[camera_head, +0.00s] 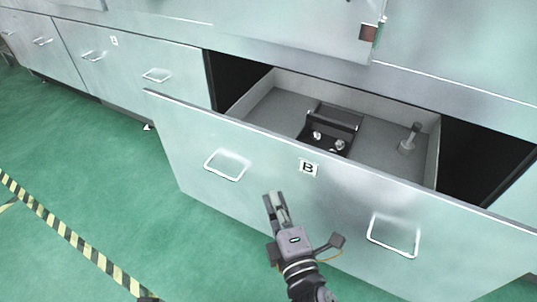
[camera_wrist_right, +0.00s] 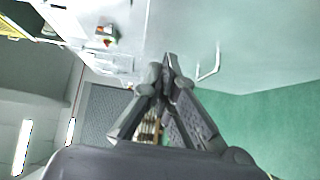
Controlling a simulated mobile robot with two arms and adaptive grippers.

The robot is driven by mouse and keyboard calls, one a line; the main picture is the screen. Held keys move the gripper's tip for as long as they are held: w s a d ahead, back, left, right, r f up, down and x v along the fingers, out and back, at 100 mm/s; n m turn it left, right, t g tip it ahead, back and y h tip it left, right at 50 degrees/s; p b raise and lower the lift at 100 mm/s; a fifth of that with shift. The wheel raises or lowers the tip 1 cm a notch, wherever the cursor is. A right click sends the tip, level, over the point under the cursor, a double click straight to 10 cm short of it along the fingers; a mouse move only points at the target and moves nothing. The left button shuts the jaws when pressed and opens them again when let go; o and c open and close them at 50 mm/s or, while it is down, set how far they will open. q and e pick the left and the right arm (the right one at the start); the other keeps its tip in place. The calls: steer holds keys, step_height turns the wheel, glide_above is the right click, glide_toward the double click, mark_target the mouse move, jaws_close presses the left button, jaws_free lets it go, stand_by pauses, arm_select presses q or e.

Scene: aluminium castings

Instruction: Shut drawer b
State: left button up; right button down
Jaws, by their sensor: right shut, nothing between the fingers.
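Drawer B (camera_head: 270,172) is a pale metal drawer that stands pulled out of the cabinet. Its front carries a "B" label (camera_head: 308,168) and two wire handles, the left one (camera_head: 226,165) and the right one (camera_head: 393,236). My right gripper (camera_head: 274,198) is in front of the drawer front, below and left of the label and between the handles. Its fingers are shut and empty. I cannot tell whether the fingertips touch the front. In the right wrist view the closed fingers (camera_wrist_right: 168,66) point toward a pale metal surface with a wire handle (camera_wrist_right: 208,63). My left gripper is not in view.
Inside the drawer lie a black tray (camera_head: 331,128) with small shiny parts and a grey upright part (camera_head: 409,139). Closed drawers (camera_head: 128,62) continue along the cabinet to the left. The green floor (camera_head: 110,180) is clear, with yellow-black tape (camera_head: 62,228) at the left.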

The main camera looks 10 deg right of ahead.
glide_toward(264, 142)
steer(key=a, duration=0.3)
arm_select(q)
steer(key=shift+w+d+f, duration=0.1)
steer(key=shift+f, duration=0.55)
arm_select(e)
steer(key=shift+w+d, duration=0.4)
steer(key=shift+w, duration=0.4)
steer(key=shift+w+d, duration=0.4)
steer(key=shift+w, duration=0.35)
steer(key=shift+w+d, duration=0.35)
steer(key=shift+w, duration=0.45)
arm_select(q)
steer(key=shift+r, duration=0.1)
arm_select(e)
steer(key=shift+w+d, duration=0.1)
